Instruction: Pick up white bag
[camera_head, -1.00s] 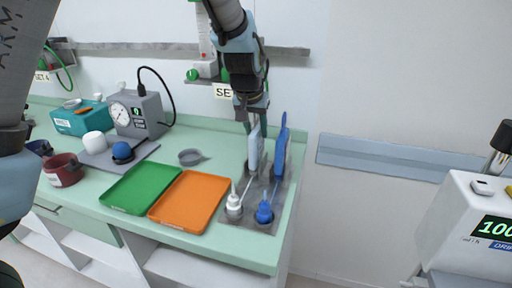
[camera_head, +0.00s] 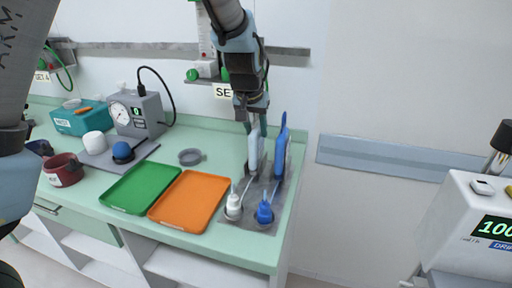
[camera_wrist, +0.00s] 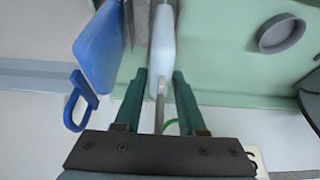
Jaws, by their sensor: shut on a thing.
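The white bag (camera_head: 254,152) stands upright near the right end of the green counter, pale and thin seen edge-on. My gripper (camera_head: 252,122) reaches down over it from above, with its jaws at the bag's upper end. In the wrist view the white bag (camera_wrist: 161,55) runs between the two green fingers of my gripper (camera_wrist: 159,85), which are shut on its narrow top part. The blue bag (camera_head: 281,148) stands just to the right. It also shows in the wrist view (camera_wrist: 98,45), left of the fingers, with its loop handle.
An orange tray (camera_head: 190,200) and a green tray (camera_head: 140,188) lie to the left. A small grey dish (camera_head: 190,157) is behind them.

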